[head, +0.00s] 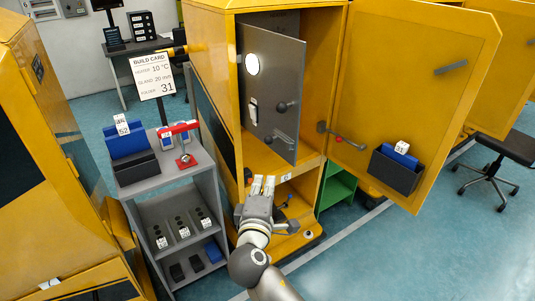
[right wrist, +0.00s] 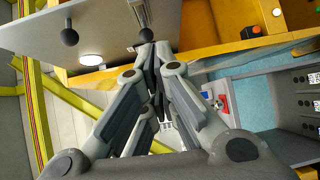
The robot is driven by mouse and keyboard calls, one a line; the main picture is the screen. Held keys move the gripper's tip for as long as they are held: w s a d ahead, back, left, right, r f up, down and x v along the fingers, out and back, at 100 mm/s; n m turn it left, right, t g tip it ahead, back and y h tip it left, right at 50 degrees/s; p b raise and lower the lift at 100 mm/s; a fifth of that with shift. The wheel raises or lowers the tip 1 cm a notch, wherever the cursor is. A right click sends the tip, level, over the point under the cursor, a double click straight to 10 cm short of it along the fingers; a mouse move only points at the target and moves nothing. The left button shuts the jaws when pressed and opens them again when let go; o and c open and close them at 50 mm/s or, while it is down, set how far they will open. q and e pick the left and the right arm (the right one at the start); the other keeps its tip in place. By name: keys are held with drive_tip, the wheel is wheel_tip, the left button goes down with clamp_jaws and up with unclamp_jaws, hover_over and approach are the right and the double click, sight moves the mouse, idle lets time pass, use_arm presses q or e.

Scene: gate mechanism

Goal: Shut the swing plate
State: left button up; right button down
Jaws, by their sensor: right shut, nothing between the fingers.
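The grey swing plate (head: 275,75) hangs ajar in the yellow cabinet, its near edge standing out of the opening. It has a bright white disc, a small pale latch-like part and two dark round knobs, one (head: 283,107) above the other (head: 269,140). In the right wrist view the plate (right wrist: 115,22) runs across the top, with the knobs (right wrist: 69,37) below its face. My right gripper (head: 264,183) is shut and empty, just below the plate's lower edge in front of the cabinet. Its fingertips (right wrist: 153,52) appear close to one knob; contact cannot be told. My left gripper is not in view.
The yellow cabinet door (head: 400,80) stands wide open at right, carrying a dark bin (head: 395,173) with blue folders. A grey shelf cart (head: 165,180) stands close left of my right arm. A build card (head: 153,75) stands behind it. Floor at lower right is clear.

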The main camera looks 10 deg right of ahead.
wheel_tip(320, 180, up, 4)
drive_tip(key=s+h, duration=0.1)
drive_tip(key=p, duration=0.3)
approach(286, 134)
drive_tip(key=w+a, duration=0.2)
drive_tip(key=w, duration=0.1)
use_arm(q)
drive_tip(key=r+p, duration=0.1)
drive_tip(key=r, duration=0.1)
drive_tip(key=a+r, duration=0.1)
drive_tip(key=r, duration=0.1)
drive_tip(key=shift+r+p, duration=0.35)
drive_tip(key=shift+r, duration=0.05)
use_arm(e)
drive_tip(key=shift+m, duration=0.3)
drive_tip(key=d, duration=0.2)
drive_tip(key=w+d, duration=0.1)
drive_tip(key=d, duration=0.1)
drive_tip(key=shift+f, duration=0.15)
